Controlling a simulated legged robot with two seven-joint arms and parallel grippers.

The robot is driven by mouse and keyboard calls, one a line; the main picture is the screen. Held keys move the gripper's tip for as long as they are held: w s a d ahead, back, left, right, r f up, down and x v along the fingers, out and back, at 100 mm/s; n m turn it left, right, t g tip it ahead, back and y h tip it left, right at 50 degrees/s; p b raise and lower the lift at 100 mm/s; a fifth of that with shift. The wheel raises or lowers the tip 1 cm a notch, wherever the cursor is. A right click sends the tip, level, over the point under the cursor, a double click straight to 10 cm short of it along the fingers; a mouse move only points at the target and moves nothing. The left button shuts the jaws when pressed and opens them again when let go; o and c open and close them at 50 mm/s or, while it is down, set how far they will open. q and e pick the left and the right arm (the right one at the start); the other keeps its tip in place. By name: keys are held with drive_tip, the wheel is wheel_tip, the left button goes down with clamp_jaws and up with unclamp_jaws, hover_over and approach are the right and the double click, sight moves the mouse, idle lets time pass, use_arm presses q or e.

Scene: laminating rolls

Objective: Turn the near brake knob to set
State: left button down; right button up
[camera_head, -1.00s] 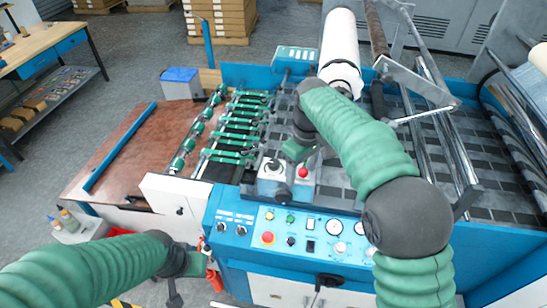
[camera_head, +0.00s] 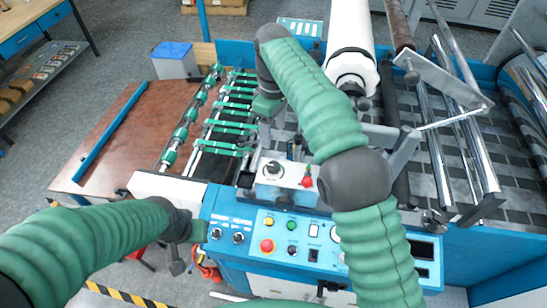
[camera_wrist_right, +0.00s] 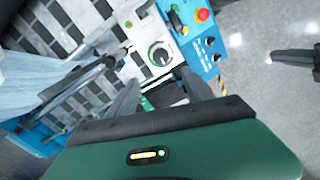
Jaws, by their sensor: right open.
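A black round knob (camera_head: 272,168) with a white pointer mark sits on a small grey box at the near edge of the laminator. It also shows in the right wrist view (camera_wrist_right: 158,55), beyond the fingertips. I take it for the near brake knob; no label is readable. My right gripper (camera_head: 264,132) hangs just behind the knob in the head view, apart from it. In the wrist view its two fingers (camera_wrist_right: 163,88) are spread with nothing between them. My left gripper (camera_head: 177,264) hangs at the machine's front left corner, away from the knob; its jaw gap is unclear.
A red button (camera_head: 307,182) sits right of the knob on the same box. The blue control panel (camera_head: 262,229) lies in front. A white roll (camera_head: 351,45) and metal bars (camera_head: 440,150) stand behind right. Green rollers (camera_head: 231,115) lie left.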

hover_over(273, 165)
drive_tip(key=s, duration=0.2)
wheel_tip(273, 165, down, 4)
drive_tip(key=w+f, duration=0.1)
drive_tip(key=f, duration=0.2)
drive_tip(key=f+p, duration=0.1)
drive_tip(key=f, duration=0.2)
drive_tip(key=w+f+p, duration=0.1)
drive_tip(key=f, duration=0.3)
drive_tip(key=shift+w, duration=0.35)
drive_tip(key=shift+s+f, duration=0.1)
drive_tip(key=shift+s, duration=0.15)
drive_tip(key=shift+s+d, duration=0.1)
drive_tip(key=shift+s, duration=0.25)
drive_tip(key=shift+w+f, duration=0.15)
drive_tip(key=shift+w, duration=0.2)
drive_tip(key=c, duration=0.7)
clamp_jaws()
use_arm(q)
drive_tip(key=shift+v, duration=1)
